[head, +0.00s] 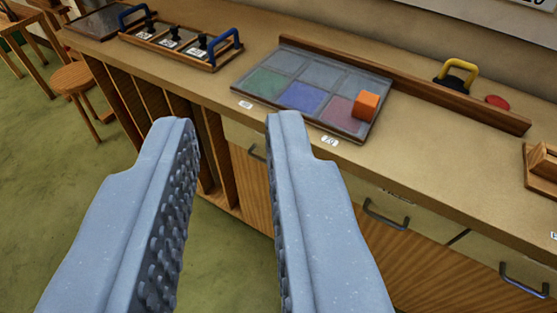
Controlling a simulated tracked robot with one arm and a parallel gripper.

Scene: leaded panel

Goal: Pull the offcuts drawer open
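Three drawer fronts show under the bench top, each with a dark bar handle, and all look shut. One drawer (238,132) is left of centre and partly hidden behind my right finger. A middle drawer (425,217) has its handle (386,214) in clear view. A third drawer (488,252) is at the lower right, with its handle (524,279) near the picture's edge. I cannot read which one is the offcuts drawer. My gripper (231,122) is open and empty, in front of the bench and apart from every handle in the picture.
On the bench top (440,160) lie a leaded panel (302,97) with an orange block (367,105), a wooden rail, a yellow-handled tool (456,75) and a tool tray (180,44). A stool (75,80) stands left. The green floor (60,190) is clear.

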